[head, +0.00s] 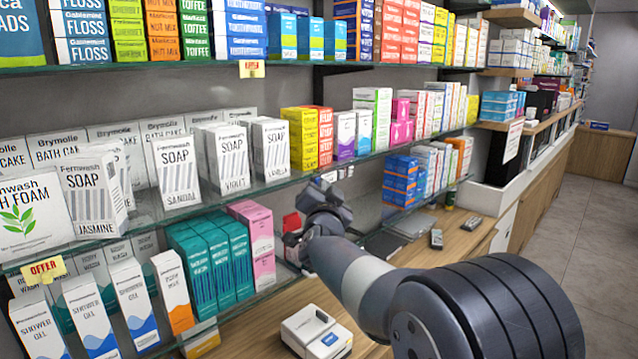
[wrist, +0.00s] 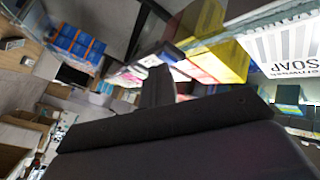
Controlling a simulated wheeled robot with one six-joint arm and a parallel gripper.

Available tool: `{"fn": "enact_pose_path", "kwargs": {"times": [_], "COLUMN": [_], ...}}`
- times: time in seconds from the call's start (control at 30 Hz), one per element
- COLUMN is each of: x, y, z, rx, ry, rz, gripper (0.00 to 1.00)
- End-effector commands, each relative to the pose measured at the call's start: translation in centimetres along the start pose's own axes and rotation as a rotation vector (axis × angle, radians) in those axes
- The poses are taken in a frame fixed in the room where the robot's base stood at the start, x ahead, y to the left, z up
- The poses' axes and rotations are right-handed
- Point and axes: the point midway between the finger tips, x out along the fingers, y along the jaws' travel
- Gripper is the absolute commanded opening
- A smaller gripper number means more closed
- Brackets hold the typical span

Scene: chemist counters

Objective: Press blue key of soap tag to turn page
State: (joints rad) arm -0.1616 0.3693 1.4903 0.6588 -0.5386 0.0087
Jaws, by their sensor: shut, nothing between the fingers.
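White soap boxes (head: 177,172) stand in a row on the middle glass shelf, and one shows upside down at the right of the wrist view (wrist: 287,45). My gripper (head: 331,186) is at the front edge of that shelf, right of the soap boxes and below the yellow and red boxes. Its dark fingers (wrist: 157,88) are shut and empty. A small pale piece (head: 338,174) shows at the shelf edge by my gripper; I cannot tell if it is the soap tag. No blue key can be made out there. I cannot tell whether my gripper touches anything.
A white device (head: 316,333) with a small blue patch lies on the wooden counter below. Yellow boxes (head: 300,140) stand close above my gripper. The aisle floor (head: 575,240) at right is clear.

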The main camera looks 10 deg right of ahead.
Motion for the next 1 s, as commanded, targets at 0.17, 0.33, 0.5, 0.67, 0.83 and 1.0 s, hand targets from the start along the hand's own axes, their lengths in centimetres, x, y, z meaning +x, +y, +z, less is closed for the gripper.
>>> {"fn": "enact_pose_path", "kwargs": {"times": [0.17,0.33,0.5,0.67,0.83,1.0], "x": [0.2,0.3,0.3,0.1,-0.4,-1.0], "y": [-0.1,-0.2,-0.2,-0.1,0.4,0.8], "z": [0.1,0.2,0.2,0.2,-0.2,-0.6], "rx": [0.000,0.000,0.000,0.000,0.000,0.000], "ry": [0.000,0.000,-0.001,0.000,0.000,0.001], "rz": [0.000,0.000,0.000,0.000,0.000,0.000], "gripper": [0.00,0.00,0.00,0.00,0.00,0.00]}}
